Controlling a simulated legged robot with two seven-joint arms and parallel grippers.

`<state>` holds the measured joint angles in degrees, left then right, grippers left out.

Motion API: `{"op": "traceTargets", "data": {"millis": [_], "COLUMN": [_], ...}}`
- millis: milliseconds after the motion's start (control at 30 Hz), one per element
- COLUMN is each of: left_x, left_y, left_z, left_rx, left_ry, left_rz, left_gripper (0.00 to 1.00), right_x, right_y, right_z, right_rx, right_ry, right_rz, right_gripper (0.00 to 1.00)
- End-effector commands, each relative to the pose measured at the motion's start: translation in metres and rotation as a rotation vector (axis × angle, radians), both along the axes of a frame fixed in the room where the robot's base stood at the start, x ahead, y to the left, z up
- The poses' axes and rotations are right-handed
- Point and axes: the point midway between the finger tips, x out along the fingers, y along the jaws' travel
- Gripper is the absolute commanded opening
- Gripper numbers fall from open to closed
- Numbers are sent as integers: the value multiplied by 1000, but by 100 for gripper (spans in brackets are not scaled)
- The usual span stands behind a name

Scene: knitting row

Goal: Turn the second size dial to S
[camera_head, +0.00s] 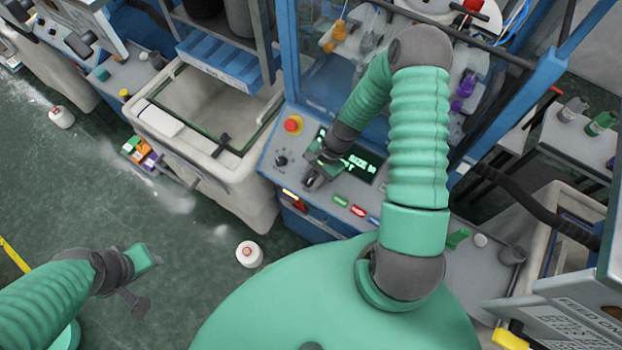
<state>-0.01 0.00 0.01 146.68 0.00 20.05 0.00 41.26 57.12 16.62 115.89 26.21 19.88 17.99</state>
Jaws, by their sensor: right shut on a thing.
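The blue-grey control panel (268,165) of the machine in front of me carries a dark display (366,167) with green text that reads "SIZE M"; its left part is hidden by my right arm. My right gripper (314,181) is down at the panel, just left of the display, shut on a small dark knob that it almost wholly hides; this appears to be the size dial. Where the dial points cannot be seen. A second black knob (281,160) with marks around it is left of the gripper, apart from it. My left gripper (146,283) hangs over the floor, open and empty.
A red stop button (293,125) on yellow sits at the panel's upper left. A pale bin (215,112) stands left of the machine. A white yarn cone (249,254) is on the floor.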

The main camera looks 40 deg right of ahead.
Motion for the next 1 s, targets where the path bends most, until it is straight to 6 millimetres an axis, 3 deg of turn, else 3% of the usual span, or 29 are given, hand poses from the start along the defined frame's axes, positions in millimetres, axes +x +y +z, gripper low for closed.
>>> {"op": "traceTargets", "data": {"millis": [1000], "left_x": [0], "left_y": [0], "left_z": [3], "left_rx": [0], "left_ry": [0], "left_rz": [0], "left_gripper": [36], "right_x": [2], "right_y": [0], "right_z": [0], "right_rx": [-33], "right_ry": [64], "right_rz": [98], "right_gripper": [0]}}
